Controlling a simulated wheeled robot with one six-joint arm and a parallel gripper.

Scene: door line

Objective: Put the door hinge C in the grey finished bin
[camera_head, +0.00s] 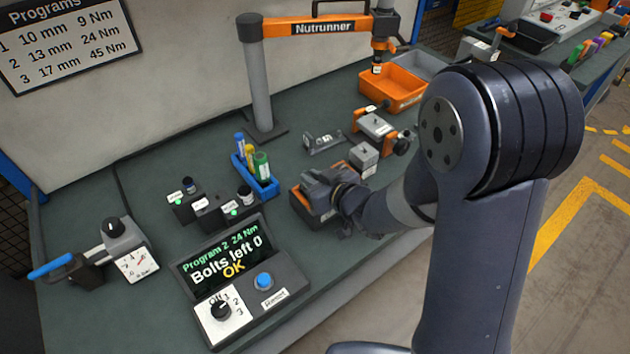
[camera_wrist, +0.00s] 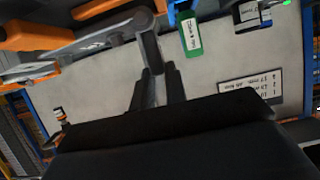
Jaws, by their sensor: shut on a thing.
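My gripper (camera_head: 322,188) is low at a dark and orange fixture (camera_head: 308,210) on the bench. In the wrist view the dark fingers (camera_wrist: 156,88) are shut on a narrow grey part (camera_wrist: 150,52). Most of that part is hidden, and I cannot tell whether it is door hinge C. A grey metal bracket (camera_head: 323,143) with a label lies on the bench behind my gripper. A grey block (camera_head: 364,157) with a label is right of my gripper. The labels are too small to read.
An orange bin (camera_head: 392,92) stands before the grey bin, under the nutrunner (camera_head: 325,27) on its post (camera_head: 260,85). Another orange fixture (camera_head: 378,125) is nearby.

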